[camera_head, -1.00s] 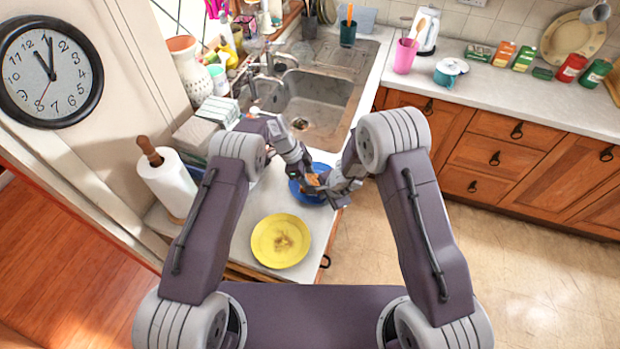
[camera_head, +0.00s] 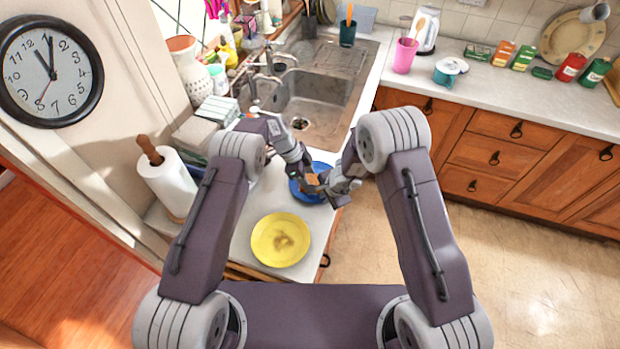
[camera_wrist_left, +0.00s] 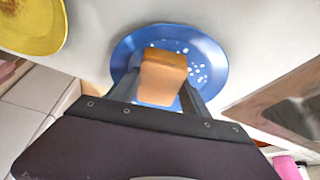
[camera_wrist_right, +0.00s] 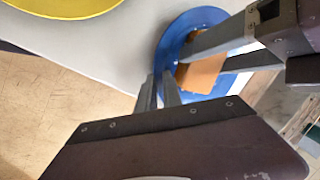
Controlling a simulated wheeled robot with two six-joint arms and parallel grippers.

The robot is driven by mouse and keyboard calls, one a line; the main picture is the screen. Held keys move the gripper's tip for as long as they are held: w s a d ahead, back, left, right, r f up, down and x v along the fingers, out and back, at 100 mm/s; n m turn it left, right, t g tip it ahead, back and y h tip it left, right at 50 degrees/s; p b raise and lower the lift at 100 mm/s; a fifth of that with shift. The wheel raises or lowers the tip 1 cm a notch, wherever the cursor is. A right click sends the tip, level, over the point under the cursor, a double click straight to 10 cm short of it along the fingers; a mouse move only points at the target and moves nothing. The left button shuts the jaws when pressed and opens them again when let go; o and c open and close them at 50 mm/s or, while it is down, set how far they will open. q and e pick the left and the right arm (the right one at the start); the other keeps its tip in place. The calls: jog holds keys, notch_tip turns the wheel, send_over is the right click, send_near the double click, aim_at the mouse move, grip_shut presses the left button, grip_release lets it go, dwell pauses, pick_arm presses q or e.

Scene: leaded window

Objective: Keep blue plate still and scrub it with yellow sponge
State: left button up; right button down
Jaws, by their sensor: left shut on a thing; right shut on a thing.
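The blue plate (camera_head: 300,193) lies on the counter just in front of the sink, with white specks on its face in the left wrist view (camera_wrist_left: 210,55). My left gripper (camera_wrist_left: 160,88) is shut on the sponge (camera_wrist_left: 163,72), which looks orange-brown, and holds it over the plate's face. The sponge also shows in the right wrist view (camera_wrist_right: 203,74). Whether it presses on the plate is hard to tell. My right gripper (camera_wrist_right: 160,85) is shut on the blue plate's rim (camera_wrist_right: 167,60). In the head view both grippers partly hide the plate.
A yellow plate (camera_head: 280,240) with a brown stain lies on the near counter. A paper towel roll (camera_head: 168,182) stands to the left. The sink (camera_head: 310,105) is behind the blue plate. The counter's edge drops to open floor at the right.

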pick_arm(q)
jog(key=shift+w+d, duration=0.1)
jog(key=shift+w, duration=0.25)
jog(key=shift+w+a+r, duration=0.1)
jog(key=shift+w+a, duration=0.15)
jog(key=shift+a, duration=0.2)
jog(key=shift+s+d, duration=0.25)
jog(key=shift+d, duration=0.3)
jog(key=shift+s+d, duration=0.2)
jog(key=shift+d, duration=0.3)
jog(key=shift+a, duration=0.1)
